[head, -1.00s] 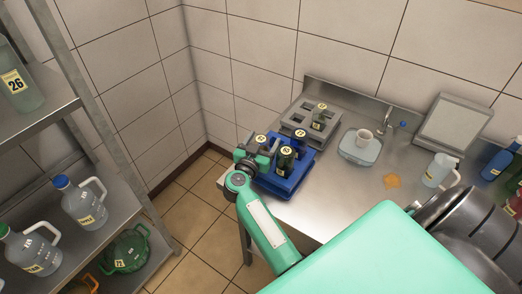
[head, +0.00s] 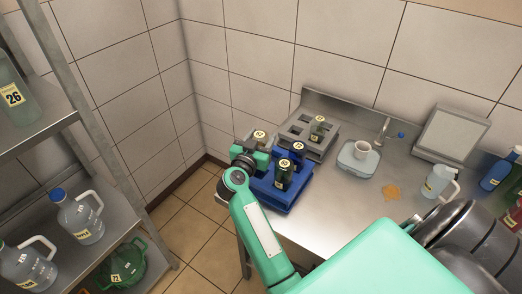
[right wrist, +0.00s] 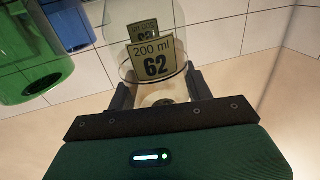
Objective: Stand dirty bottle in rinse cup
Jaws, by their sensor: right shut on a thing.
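My right gripper (head: 262,152) is shut on a clear bottle (right wrist: 153,50) with a "200 ml 62" label. The bottle stands roughly upright in the right wrist view, its lower part between the fingers. In the head view its label (head: 259,134) shows just above the gripper, at the left end of the blue rack. Whether the bottle is dirty inside is not clear. A small white cup (head: 361,149), apparently the rinse cup, stands on a pale tray (head: 349,163) to the right, apart from the gripper. My left gripper is not in view.
The blue rack (head: 287,204) holds a dark green bottle (head: 284,178) and another bottle (head: 298,153). A grey rack (head: 294,124) behind holds one bottle (head: 318,128). Shelves with jugs stand at left.

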